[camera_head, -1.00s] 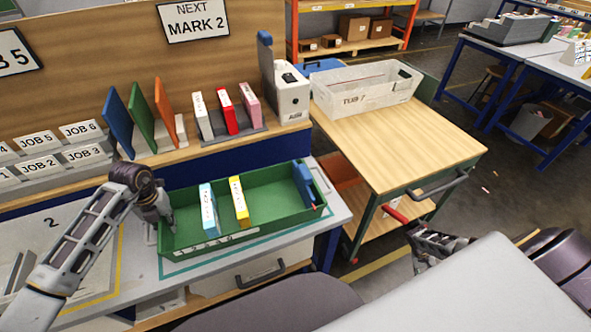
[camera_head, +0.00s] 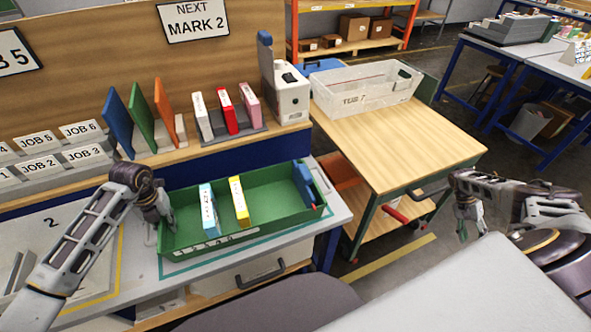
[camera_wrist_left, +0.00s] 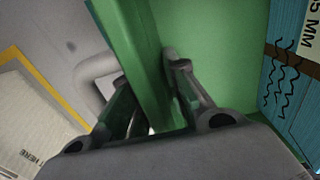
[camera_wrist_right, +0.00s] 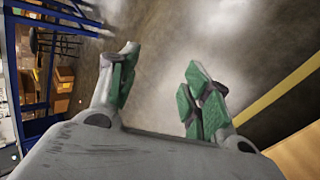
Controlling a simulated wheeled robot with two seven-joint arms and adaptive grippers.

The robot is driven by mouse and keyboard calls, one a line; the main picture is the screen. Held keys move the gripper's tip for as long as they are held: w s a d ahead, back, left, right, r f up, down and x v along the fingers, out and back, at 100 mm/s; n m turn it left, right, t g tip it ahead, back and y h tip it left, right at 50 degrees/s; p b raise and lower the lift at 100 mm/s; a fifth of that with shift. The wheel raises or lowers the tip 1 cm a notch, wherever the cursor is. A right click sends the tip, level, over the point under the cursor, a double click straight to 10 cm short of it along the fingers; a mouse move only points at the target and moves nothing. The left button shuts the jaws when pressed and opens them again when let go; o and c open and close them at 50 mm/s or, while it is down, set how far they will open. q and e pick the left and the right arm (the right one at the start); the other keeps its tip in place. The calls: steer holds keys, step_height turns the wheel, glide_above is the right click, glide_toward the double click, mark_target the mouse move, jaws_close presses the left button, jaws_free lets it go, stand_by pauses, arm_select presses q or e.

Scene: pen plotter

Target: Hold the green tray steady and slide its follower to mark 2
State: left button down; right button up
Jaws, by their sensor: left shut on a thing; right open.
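The green tray (camera_head: 272,222) lies on the bench inside a teal outline, with number marks on its front wall. Its blue follower (camera_head: 304,184) stands near the right end. A light-blue block (camera_head: 209,209) and a yellow block (camera_head: 239,201) stand upright between the follower and the left end. My left gripper (camera_head: 164,219) is shut on the tray's left wall; the left wrist view shows the green wall (camera_wrist_left: 140,60) between its fingers. My right gripper (camera_head: 468,228) is open and empty, right of the wooden cart and well away from the tray. The right wrist view shows its fingers spread (camera_wrist_right: 160,85).
A sign (camera_head: 193,20) reads NEXT MARK 2. A shelf behind the tray holds coloured boards, small blocks and a white device (camera_head: 291,95). A wooden-topped cart (camera_head: 400,140) with a white bin (camera_head: 366,88) stands right of the bench. A grey chair back (camera_head: 275,303) is in front.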

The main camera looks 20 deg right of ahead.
steer(key=w+a+r+m+y, duration=0.1)
steer(key=w+r+m+y, duration=0.15)
steer(key=r, duration=0.75)
steer(key=w+a+r+n+t, duration=0.1)
steer(key=w+a+r+n, duration=0.2)
steer(key=w+a, duration=0.55)
steer(key=w+a+r+n+t, duration=0.1)
steer(key=w+a+r+n, duration=0.15)
steer(key=w+a, duration=0.55)
step_height(320, 180, up, 20)
steer(key=f+n+t+h, duration=0.1)
steer(key=n+t+h, duration=0.1)
steer(key=n+t, duration=0.65)
glide_above(304, 169)
steer(key=n+g, duration=0.2)
steer(key=n, duration=0.1)
steer(key=shift+r, duration=0.2)
steer(key=shift+f, duration=6)
